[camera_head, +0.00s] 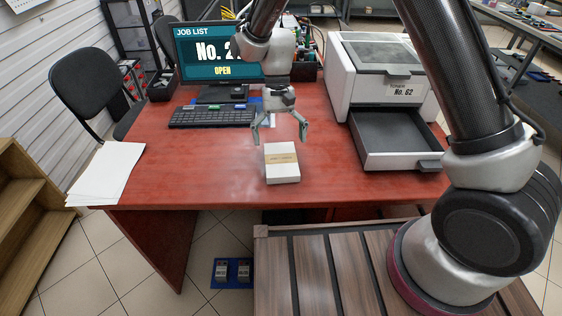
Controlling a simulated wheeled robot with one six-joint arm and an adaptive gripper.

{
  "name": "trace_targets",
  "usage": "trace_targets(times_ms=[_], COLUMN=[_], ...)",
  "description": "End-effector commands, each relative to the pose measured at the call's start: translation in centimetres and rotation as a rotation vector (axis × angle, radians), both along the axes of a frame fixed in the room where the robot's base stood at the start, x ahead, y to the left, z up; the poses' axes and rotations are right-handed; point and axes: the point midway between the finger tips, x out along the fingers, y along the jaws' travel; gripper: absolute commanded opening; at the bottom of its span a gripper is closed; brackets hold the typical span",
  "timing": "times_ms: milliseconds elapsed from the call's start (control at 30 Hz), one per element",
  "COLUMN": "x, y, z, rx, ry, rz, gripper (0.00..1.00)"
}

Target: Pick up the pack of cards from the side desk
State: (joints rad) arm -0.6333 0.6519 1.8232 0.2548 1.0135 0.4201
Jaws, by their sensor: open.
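A white pack of cards (282,168) with a tan band across it lies on the red desk (190,160), close to the desk's front edge. My gripper (279,135) points down and is open, with its two fingers spread apart. It is above and slightly behind the pack in the picture, and nothing is between the fingers. The gap between the fingertips and the pack is hard to judge from this one view.
A white printer (375,75) with an open, empty drawer (395,148) stands right of the pack. A keyboard (212,116) and monitor (215,55) stand behind to the left. White papers (107,172) lie at the left edge. The desk around the pack is clear.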

Motion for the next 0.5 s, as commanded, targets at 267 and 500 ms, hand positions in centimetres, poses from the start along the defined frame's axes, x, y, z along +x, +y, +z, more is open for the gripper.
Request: trace_targets(times_ms=[267,500], x=[-1.2,-1.7], y=[-0.2,-0.2], z=[-4.0,-5.1], rx=[-0.001,0.0], ry=[0.001,-0.001], rz=[0.001,0.0], gripper=[1.0,1.0])
